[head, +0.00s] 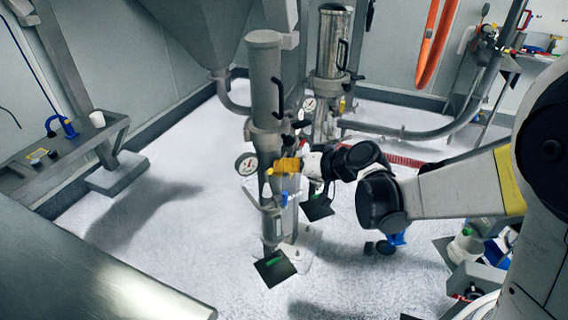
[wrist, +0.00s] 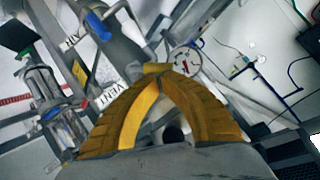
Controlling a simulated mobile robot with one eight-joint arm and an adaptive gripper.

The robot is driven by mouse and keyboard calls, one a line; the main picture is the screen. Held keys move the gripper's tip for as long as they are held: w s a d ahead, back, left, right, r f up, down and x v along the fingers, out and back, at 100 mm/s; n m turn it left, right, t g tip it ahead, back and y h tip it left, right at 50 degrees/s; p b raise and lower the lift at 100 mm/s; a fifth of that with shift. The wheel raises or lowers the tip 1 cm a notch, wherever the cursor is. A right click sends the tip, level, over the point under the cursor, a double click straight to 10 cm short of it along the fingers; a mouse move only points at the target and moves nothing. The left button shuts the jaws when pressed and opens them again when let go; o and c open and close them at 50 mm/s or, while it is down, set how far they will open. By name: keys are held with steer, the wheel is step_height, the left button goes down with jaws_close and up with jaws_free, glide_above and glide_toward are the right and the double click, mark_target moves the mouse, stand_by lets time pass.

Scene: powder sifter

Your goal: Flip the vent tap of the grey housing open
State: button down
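The grey housing (head: 265,90) is a tall upright cylinder on a stand in the middle of the head view. In the wrist view its pipework carries a white VENT label (wrist: 108,95) and an AIR label (wrist: 71,42). A blue lever (wrist: 98,26) sits near the AIR label. My gripper (head: 284,166) is at the housing's front, with yellow fingers pointing left. In the wrist view the fingertips (wrist: 157,70) meet, close to the VENT label. The vent tap itself is not clearly seen; the fingers cover that area, and I cannot tell whether they touch it.
A dial gauge (head: 246,164) stands beside the housing, just left of my fingers; it shows in the wrist view (wrist: 186,58). A second, shiny cylinder (head: 333,45) with a gauge stands behind. A grey bench (head: 75,155) is at left. Open floor (head: 160,225) lies left of the housing.

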steer(key=shift+s+a+f+n+t+h, duration=0.25)
steer(key=shift+a+n+t+h, duration=0.15)
steer(key=shift+n+h, duration=0.2)
steer(key=shift+s+a+f+n+t+h, duration=0.25)
steer(key=shift+a+n+t+h, duration=0.1)
steer(key=shift+n+h, duration=0.25)
steer(key=shift+s+a+f+h, duration=0.15)
steer(key=shift+a+f+h, duration=0.05)
steer(key=shift+f+h, duration=0.15)
stand_by(2.1)
stand_by(0.6)
steer(key=v, duration=1.2)
steer(key=shift+d, duration=0.1)
steer(key=shift+f, duration=0.1)
